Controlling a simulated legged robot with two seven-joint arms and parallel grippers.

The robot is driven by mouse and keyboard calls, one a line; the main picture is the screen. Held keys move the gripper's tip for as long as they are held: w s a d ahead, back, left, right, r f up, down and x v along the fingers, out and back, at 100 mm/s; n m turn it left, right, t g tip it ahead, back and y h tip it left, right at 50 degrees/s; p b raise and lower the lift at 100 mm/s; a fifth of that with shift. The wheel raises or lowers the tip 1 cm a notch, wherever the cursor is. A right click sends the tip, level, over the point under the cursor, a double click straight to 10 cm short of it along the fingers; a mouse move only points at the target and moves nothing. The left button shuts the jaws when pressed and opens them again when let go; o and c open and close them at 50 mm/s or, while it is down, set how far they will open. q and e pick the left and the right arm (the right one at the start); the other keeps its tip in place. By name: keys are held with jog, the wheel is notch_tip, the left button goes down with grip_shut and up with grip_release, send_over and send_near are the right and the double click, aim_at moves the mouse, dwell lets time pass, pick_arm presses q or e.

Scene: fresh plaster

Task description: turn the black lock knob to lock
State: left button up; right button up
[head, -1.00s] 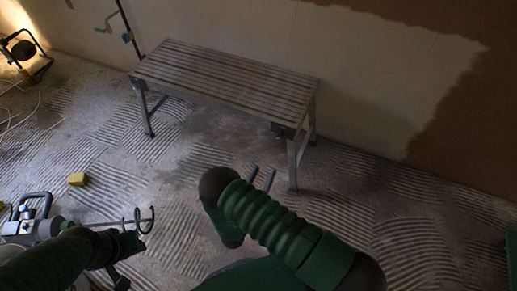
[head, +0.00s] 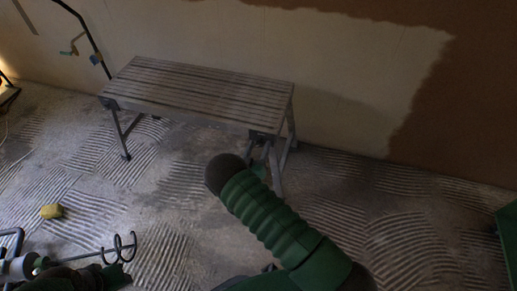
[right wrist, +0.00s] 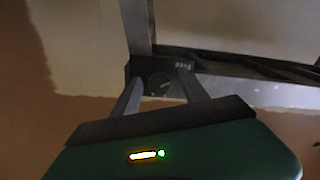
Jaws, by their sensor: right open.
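The black lock knob (right wrist: 158,84) faces me in the right wrist view, on a dark block under the bench top beside a metal leg. Its pale pointer mark tilts up to the right, toward a label reading "Free" (right wrist: 181,66). My right gripper (right wrist: 160,77) is open, with one finger to each side of the knob; whether they touch it I cannot tell. In the head view the right gripper (head: 261,152) is mostly hidden by my green arm, at the bench's near right leg. My left gripper (head: 108,276) is dark and unclear at the bottom left.
The slatted bench (head: 200,92) stands near a partly plastered wall (head: 340,60). A mixer with a spiral paddle (head: 120,247) lies at the lower left, near a yellow block (head: 52,211). A green object (head: 507,235) is at the right edge. The floor between is clear.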

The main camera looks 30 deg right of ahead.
grip_shut()
